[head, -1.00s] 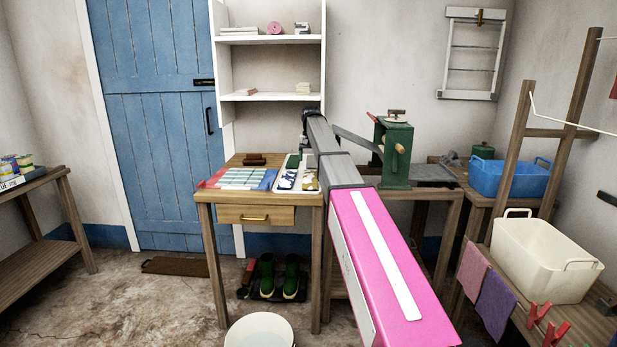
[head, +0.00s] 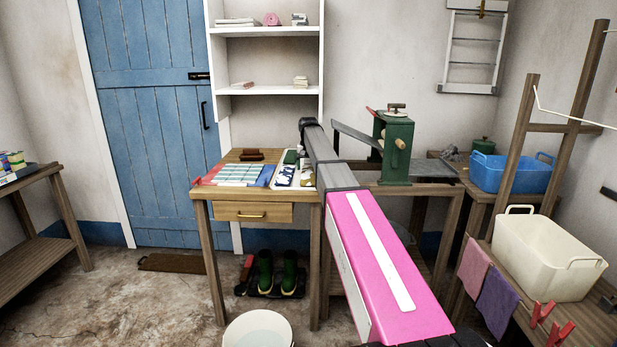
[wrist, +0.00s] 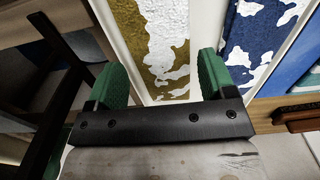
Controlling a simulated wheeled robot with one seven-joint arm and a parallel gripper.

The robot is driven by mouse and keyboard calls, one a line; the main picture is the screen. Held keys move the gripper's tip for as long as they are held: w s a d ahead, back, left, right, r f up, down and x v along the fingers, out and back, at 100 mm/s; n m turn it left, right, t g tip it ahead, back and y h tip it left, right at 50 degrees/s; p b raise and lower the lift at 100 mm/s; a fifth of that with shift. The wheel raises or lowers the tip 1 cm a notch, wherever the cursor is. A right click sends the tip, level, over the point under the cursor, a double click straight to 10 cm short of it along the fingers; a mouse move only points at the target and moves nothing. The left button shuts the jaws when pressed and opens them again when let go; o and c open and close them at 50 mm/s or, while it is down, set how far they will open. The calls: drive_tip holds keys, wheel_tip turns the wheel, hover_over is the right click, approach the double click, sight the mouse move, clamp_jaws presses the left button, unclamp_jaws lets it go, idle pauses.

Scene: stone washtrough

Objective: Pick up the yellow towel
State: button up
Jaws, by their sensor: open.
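The yellow towel, patterned with white patches, shows in the wrist view (wrist: 165,45) between my fingers, in one slot of a white divided tray (wrist: 205,30). In the head view only a small part of the towel (head: 308,181) shows beside my arm, on the wooden table. My gripper (wrist: 164,65) has two green fingers spread apart with nothing held between them. The fingers point at the towel; whether they touch it I cannot tell. In the head view my arm hides most of the gripper. A blue towel with white patches (wrist: 262,38) lies in the neighbouring slot.
A brown brush (head: 251,155) and a striped cloth (head: 238,175) lie on the table (head: 205,196). A green press (head: 396,148) stands to the right. A white bucket (head: 258,332) and green boots (head: 278,274) are on the floor. Shelves (head: 266,90) rise behind.

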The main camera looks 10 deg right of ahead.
sight(308, 173)
drive_tip(key=shift+f, duration=1.55)
drive_tip(key=c, duration=0.8)
drive_tip(key=shift+o, duration=0.2)
drive_tip(key=shift+r, duration=0.1)
